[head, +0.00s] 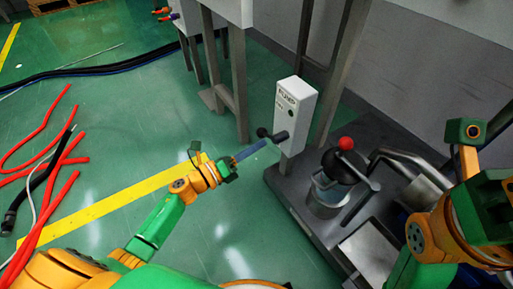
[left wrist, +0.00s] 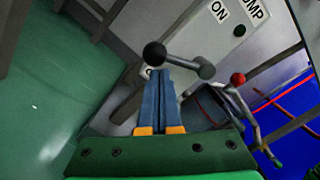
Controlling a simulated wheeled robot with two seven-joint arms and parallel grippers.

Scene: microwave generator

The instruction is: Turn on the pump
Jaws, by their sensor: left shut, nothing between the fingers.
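The pump switch box (head: 297,117) is a pale upright box marked PUMP, with a dark round indicator on its face. A lever with a black ball knob (head: 263,132) sticks out sideways from its lower part. In the left wrist view, the grey lever (left wrist: 186,65) runs from the ball knob to a pivot on the panel, and an ON label (left wrist: 218,10) shows above it. My left gripper (head: 262,146) has its blue fingers shut and empty. Their tips (left wrist: 160,73) are right by the lever near the knob; I cannot tell if they touch. My right gripper's fingers do not show.
A dark machine base (head: 285,192) with a red-knobbed metal device (head: 347,145) stands right of the box. My right arm is over its right side. Metal posts (head: 345,70) rise behind. Red hoses (head: 60,160) lie on the green floor at left.

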